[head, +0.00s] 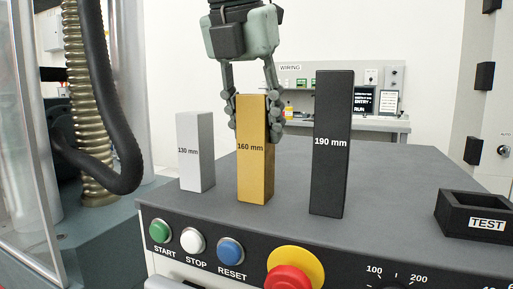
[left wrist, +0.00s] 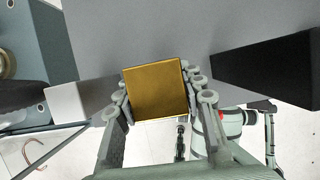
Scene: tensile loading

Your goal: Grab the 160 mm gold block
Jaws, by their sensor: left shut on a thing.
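The gold block (head: 256,170), marked 160 mm, stands upright on the grey console top between the silver and black blocks. My left gripper (head: 257,112) reaches down from above and is shut on the upper part of the gold block, one finger on each side. In the left wrist view the gold block's square top (left wrist: 156,88) sits between the two fingers (left wrist: 158,100). The block's base appears to rest on the console. My right gripper is not seen in the head view.
A silver 130 mm block (head: 195,152) stands close on the left, and a taller black 190 mm block (head: 331,145) on the right. A black TEST tray (head: 476,214) sits at the right edge. Buttons and a red emergency stop (head: 290,278) line the console front. A black hose (head: 105,110) hangs at left.

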